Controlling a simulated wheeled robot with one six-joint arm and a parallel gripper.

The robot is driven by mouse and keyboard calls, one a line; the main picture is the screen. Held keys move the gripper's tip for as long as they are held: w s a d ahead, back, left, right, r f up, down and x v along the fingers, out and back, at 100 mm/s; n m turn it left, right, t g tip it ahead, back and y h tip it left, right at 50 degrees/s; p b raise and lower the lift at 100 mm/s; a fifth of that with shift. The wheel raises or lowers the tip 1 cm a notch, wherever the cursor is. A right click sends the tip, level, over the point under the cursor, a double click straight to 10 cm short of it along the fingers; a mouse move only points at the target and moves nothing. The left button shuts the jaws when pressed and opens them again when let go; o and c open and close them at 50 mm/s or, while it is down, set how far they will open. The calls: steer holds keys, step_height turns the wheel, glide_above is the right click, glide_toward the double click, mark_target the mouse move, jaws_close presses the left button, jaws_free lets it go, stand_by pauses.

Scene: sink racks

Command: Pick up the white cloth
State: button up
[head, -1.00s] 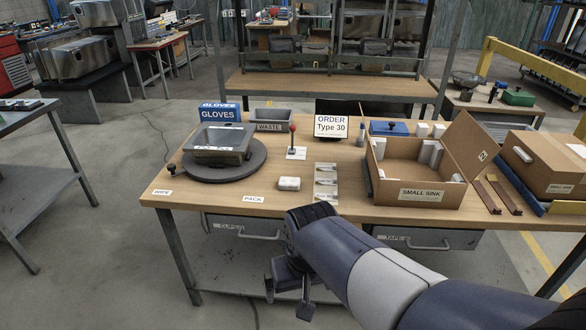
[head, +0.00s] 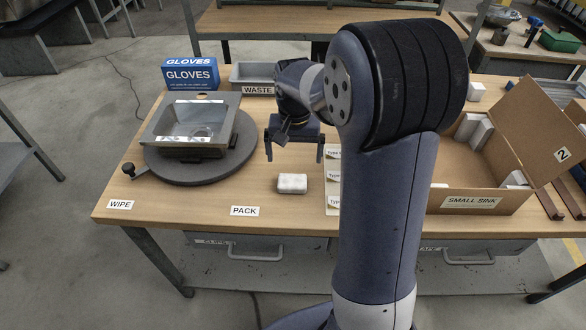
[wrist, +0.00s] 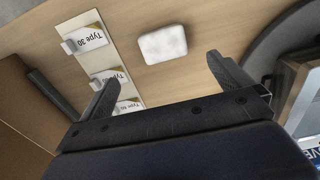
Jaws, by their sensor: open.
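The white cloth (head: 292,183) is a small folded, block-like pad lying flat on the wooden table, right of the PACK label. It also shows in the wrist view (wrist: 163,44), beyond the fingertips and between their lines. My gripper (head: 294,156) is open and empty above the table, just behind the cloth in the head view. In the wrist view the two fingers of my gripper (wrist: 160,70) are spread wide, apart from the cloth. Nothing hides the cloth.
A metal sink (head: 190,125) sits on a dark round turntable (head: 165,170) at left. Behind are a GLOVES box (head: 190,75) and a grey WASTE bin (head: 252,72). A strip of type cards (head: 333,180) lies right of the cloth. An open SMALL SINK carton (head: 470,201) stands farther right.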

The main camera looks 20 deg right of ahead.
glide_above(292, 180)
steer(key=f, duration=0.4)
steer(key=shift+s+d+f, duration=0.1)
steer(key=shift+s+d, duration=0.15)
steer(key=shift+s, duration=0.05)
steer(key=shift+w+a+f, duration=0.1)
steer(key=shift+w+f, duration=0.05)
steer(key=shift+f, duration=1.45)
steer(key=shift+w+a+f, duration=0.1)
steer(key=shift+w+f, duration=0.05)
steer(key=shift+f, duration=1.4)
steer(key=c, duration=1.1)
